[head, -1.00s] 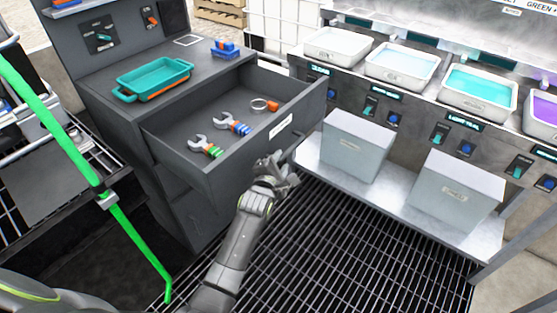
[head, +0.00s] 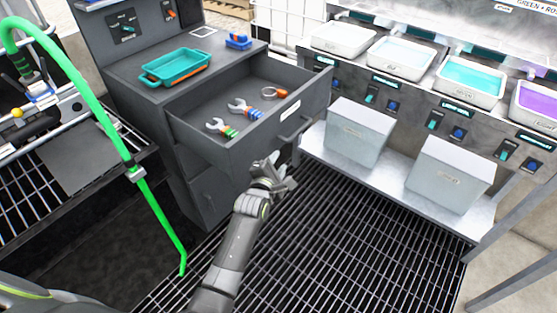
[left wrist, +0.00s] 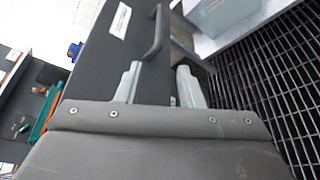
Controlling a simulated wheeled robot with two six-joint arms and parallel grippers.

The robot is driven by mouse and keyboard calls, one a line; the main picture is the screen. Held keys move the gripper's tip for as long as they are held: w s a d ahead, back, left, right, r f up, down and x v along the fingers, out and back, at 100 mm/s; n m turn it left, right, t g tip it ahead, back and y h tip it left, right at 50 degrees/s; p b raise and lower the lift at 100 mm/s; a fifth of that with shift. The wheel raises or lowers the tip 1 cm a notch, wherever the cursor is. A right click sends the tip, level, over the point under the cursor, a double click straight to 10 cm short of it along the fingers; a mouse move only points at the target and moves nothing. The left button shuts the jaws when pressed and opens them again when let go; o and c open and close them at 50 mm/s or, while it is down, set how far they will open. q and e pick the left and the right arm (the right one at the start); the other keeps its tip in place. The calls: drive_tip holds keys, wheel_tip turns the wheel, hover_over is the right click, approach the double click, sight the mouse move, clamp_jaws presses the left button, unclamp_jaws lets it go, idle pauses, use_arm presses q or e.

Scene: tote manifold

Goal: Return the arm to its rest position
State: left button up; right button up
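My left gripper (head: 273,172) is in front of the open drawer, a little below and toward me from its handle (head: 294,129). In the left wrist view its two fingers (left wrist: 158,86) are spread apart with nothing between them. The drawer handle (left wrist: 156,34) shows beyond the fingertips there, clear of them. The grey drawer (head: 262,138) is pulled out and holds two wrenches, one with green and orange bands (head: 222,128) and one with blue and orange bands (head: 243,108), and a ring-shaped clamp (head: 274,92). My right gripper is not in view.
A teal tray (head: 176,66) and a blue block (head: 238,41) lie on the cabinet top. Grey bins (head: 358,133) stand on a low shelf at right, below several basins. A green hose (head: 105,128) hangs at left. The grated floor (head: 330,240) is open.

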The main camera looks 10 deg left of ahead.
use_arm(q)
drive_tip(key=s+a+f+m+g, duration=0.2)
drive_tip(key=s+a+f+m, duration=0.15)
drive_tip(key=s+f, duration=0.5)
drive_tip(key=s+a+f+m+g+y+p, duration=0.1)
drive_tip(key=s+a+f+m+g, duration=0.25)
drive_tip(key=f, duration=0.75)
drive_tip(key=s+a+f+m+g, duration=0.15)
drive_tip(key=s+f+m, duration=0.25)
drive_tip(key=s+f, duration=0.5)
drive_tip(key=s+a+f+m+g, duration=0.2)
drive_tip(key=s+f+m, duration=0.2)
drive_tip(key=s, duration=0.7)
drive_tip(key=s+a+f+m+g+y+p, duration=0.1)
drive_tip(key=s+a+f+m+g, duration=0.2)
drive_tip(key=s, duration=0.9)
drive_tip(key=s+a+f+m+g, duration=0.2)
drive_tip(key=s+f+m, duration=0.2)
drive_tip(key=s, duration=0.7)
drive_tip(key=shift+s+a+f+m, duration=0.2)
drive_tip(key=shift+a+f+m, duration=0.2)
drive_tip(key=shift+f, duration=0.3)
drive_tip(key=shift+w, duration=0.1)
